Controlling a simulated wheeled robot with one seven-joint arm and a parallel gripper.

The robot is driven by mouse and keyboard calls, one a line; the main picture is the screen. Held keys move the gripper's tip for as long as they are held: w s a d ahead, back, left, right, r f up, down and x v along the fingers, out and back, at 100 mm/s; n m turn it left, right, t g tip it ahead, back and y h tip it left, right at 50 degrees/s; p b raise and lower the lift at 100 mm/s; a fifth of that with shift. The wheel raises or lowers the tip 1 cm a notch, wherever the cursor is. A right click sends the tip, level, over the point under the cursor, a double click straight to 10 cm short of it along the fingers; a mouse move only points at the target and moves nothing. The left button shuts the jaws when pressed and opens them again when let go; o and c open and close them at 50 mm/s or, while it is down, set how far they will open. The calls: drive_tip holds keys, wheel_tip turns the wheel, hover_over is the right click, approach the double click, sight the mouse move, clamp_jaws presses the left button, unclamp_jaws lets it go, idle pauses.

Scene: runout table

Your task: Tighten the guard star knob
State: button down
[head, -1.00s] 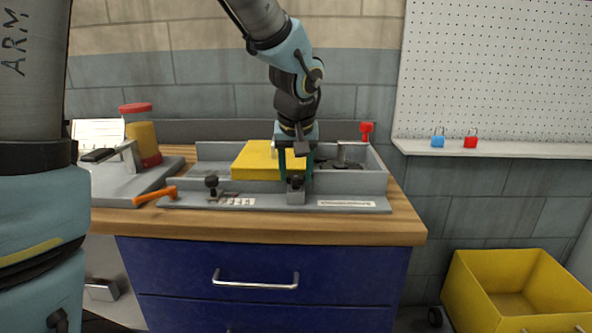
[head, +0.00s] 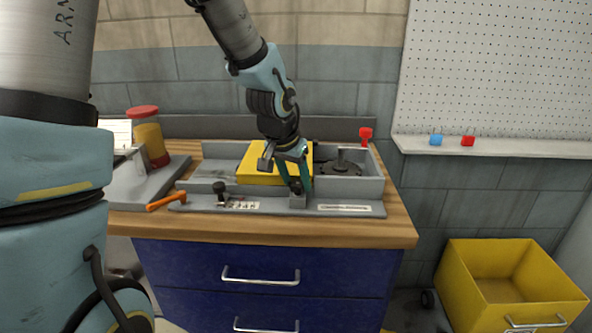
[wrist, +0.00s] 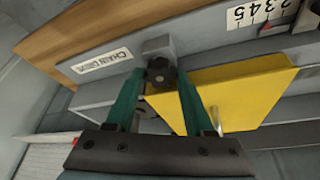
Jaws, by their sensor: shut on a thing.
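The guard star knob (head: 297,187) is a small black knob on a grey block at the front of the machine, by the yellow guard (head: 254,173). The knob also shows in the wrist view (wrist: 161,72), with the guard (wrist: 238,97) to its right. My gripper (head: 299,186) has green fingers, one on each side of the knob, and is shut on it. In the wrist view my gripper (wrist: 161,75) reaches up from the bottom. Its fingers partly hide the guard's near corner. I cannot tell how tight the knob is.
Another black knob (head: 219,187) stands left, near a number scale (head: 243,205). An orange handle (head: 165,201) lies at the front left. A red knob (head: 365,134) rises at the back right. A red-lidded container (head: 147,137) stands at the left. A yellow bin (head: 510,285) is on the floor.

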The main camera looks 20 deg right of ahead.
idle(0.4)
drive_tip(key=shift+c, duration=1.4)
unclamp_jaws()
drive_tip(key=shift+f+b, duration=0.1)
drive_tip(key=shift+b, duration=0.4)
